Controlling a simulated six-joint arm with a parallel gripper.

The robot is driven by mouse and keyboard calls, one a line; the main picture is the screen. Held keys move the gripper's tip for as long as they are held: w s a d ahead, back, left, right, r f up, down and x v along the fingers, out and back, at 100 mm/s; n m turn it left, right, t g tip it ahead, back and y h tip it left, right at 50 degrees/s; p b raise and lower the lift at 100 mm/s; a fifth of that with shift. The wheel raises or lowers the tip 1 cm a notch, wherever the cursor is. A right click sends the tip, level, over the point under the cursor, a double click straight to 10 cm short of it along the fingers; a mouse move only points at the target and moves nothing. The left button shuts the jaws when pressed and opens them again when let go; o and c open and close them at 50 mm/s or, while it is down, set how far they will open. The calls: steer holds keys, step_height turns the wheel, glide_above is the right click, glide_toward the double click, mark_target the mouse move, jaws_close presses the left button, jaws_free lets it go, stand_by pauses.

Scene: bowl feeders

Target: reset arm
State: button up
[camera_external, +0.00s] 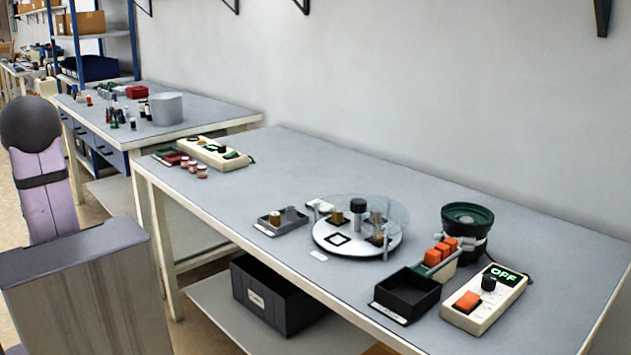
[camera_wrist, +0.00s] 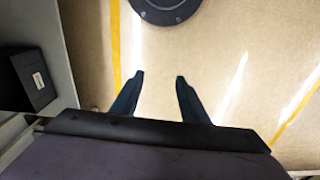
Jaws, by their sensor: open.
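My gripper (camera_wrist: 158,78) shows in the wrist view with its two dark fingers apart and nothing between them. It points down at the tan floor (camera_wrist: 215,50), clear of the tables. In the external view my arm is at the left edge, in front of the tables, and my gripper cannot be made out there.
The near grey table (camera_external: 300,160) carries a round fixture (camera_external: 335,246), a green bowl feeder (camera_external: 468,216), a black bin (camera_external: 407,293) and a control box (camera_external: 485,300) reading OFF. A black crate (camera_external: 280,290) sits on the lower shelf. Another table (camera_external: 225,112) stands behind.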

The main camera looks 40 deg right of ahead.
steer(key=shift+s+a+r+g, duration=0.15)
steer(key=shift+s+g, duration=0.15)
steer(key=shift+s, duration=0.3)
steer(key=shift+r, duration=0.1)
step_height(320, 180, up, 18)
steer(key=p, duration=1.8)
